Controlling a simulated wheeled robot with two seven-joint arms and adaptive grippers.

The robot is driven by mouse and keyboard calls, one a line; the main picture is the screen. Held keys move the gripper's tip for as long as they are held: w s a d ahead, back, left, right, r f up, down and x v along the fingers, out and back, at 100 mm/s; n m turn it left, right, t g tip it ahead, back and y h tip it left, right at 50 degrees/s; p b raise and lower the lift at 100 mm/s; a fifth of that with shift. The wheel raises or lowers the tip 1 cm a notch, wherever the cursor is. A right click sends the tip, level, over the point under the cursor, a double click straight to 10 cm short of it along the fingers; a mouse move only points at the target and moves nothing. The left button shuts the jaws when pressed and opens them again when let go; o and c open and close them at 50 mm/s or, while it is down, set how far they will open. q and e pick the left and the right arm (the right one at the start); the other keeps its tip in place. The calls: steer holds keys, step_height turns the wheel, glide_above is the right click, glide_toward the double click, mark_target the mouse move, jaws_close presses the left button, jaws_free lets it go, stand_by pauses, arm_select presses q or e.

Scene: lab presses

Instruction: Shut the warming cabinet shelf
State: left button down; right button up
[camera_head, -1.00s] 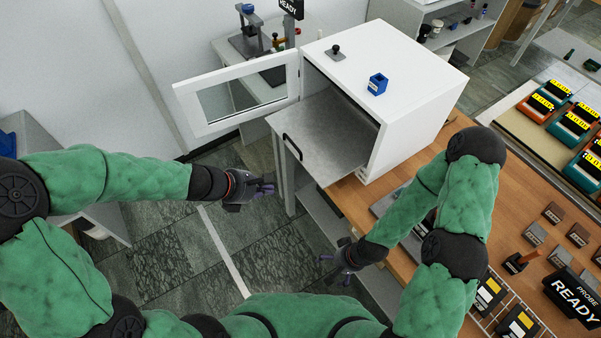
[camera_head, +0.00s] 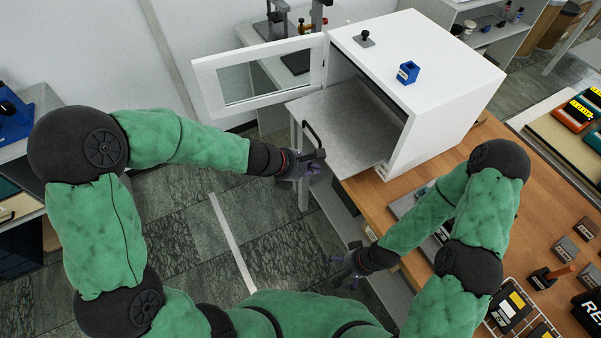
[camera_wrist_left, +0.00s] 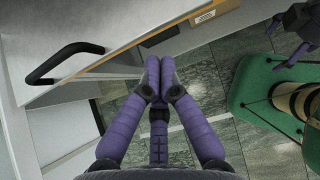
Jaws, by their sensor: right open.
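The white warming cabinet (camera_head: 440,125) stands on the wooden bench, its windowed door (camera_head: 212,90) swung open to the left. Its flat grey shelf (camera_head: 345,125) sticks out of the front, with a black bar handle (camera_head: 312,135) on the front edge. The handle also shows at the left of the left wrist view (camera_wrist_left: 62,62). My left gripper (camera_head: 316,164) is at the shelf's front edge, close to the handle. Its purple fingertips (camera_wrist_left: 160,62) meet with nothing between them, to the right of the handle. My right gripper (camera_head: 338,272) is open and empty, low beside the bench.
A black knob (camera_head: 364,40) and a blue block (camera_head: 407,72) sit on the cabinet top. The open door stands beyond my left forearm. The wooden bench (camera_head: 440,198) runs to the right. Bare tiled floor (camera_head: 200,245) lies before the cabinet.

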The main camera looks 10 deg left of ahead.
arm_select(q)
steer(key=shift+w+d, duration=0.5)
steer(key=shift+d, duration=0.2)
steer(key=shift+d, duration=0.1)
steer(key=p, duration=0.2)
glide_toward(377, 141)
steer(key=f, duration=0.6)
steer(key=shift+s+a, duration=0.25)
steer(key=shift+s, duration=0.15)
steer(key=shift+w+d+p, duration=0.9)
steer(key=shift+w+d, duration=0.15)
steer(key=shift+d, duration=0.3)
steer(key=shift+w+d+p, duration=0.85)
steer(key=shift+w+d, duration=0.25)
steer(key=shift+d, duration=0.3)
arm_select(e)
steer(key=shift+w+v, duration=0.2)
steer(key=shift+v, duration=0.75)
steer(key=shift+w+v, duration=0.25)
steer(key=shift+v, duration=0.7)
steer(key=shift+w+v, duration=0.2)
steer(key=shift+v, duration=0.8)
steer(key=shift+a, duration=0.2)
arm_select(q)
steer(key=shift+a, duration=0.15)
arm_select(e)
steer(key=shift+r, duration=0.1)
